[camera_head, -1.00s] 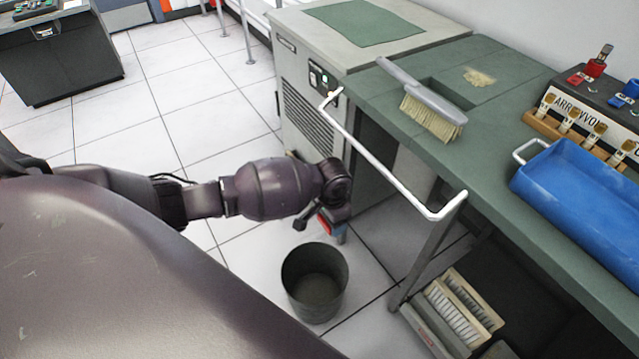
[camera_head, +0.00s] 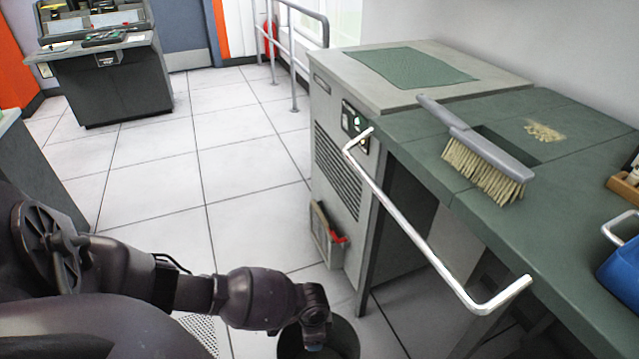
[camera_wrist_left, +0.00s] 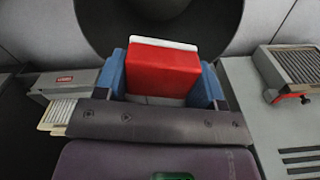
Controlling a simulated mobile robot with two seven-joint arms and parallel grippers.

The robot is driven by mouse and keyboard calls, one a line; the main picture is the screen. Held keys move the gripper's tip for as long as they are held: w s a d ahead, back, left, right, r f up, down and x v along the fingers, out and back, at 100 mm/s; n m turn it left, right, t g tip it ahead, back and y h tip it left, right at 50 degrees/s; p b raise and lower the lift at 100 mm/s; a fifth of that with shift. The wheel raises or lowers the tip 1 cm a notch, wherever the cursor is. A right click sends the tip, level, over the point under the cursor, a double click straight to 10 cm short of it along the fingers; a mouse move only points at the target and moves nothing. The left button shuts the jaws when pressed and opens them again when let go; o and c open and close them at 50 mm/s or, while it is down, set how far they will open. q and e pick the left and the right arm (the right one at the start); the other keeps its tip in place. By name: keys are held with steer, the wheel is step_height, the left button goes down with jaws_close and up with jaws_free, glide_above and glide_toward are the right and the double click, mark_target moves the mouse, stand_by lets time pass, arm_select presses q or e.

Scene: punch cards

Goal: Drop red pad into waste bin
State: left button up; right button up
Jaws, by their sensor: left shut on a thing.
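The red pad (camera_wrist_left: 163,71), with a pale edge along its top, is clamped between the blue fingers of my left gripper (camera_wrist_left: 165,78) in the left wrist view. The dark waste bin (camera_wrist_left: 233,22) fills the upper middle of that view behind the pad. In the head view the bin (camera_head: 348,341) is partly visible at the bottom edge. The end of my left arm (camera_head: 314,322) overlaps the bin there, hiding the pad and fingertips. I cannot tell the pad's exact height over the bin. My right gripper is not in view.
A green bench with a white rail (camera_head: 420,240) stands at right, bearing a brush (camera_head: 480,160). A grey cabinet (camera_head: 335,165) adjoins the bench. The tiled floor (camera_head: 230,150) left of it is open.

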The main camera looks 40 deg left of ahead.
arm_select(q)
steer(key=f, duration=0.1)
steer(key=f+b, duration=0.1)
steer(key=f, duration=0.1)
steer(key=shift+s+f+b, duration=0.3)
steer(key=shift+w+f+b, duration=0.25)
steer(key=shift+f+b, duration=0.05)
steer(key=shift+f, duration=0.05)
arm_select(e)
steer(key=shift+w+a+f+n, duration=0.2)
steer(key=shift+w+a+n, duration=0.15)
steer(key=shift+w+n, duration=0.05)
arm_select(q)
steer(key=o, duration=1)
steer(key=shift+o, duration=0.2)
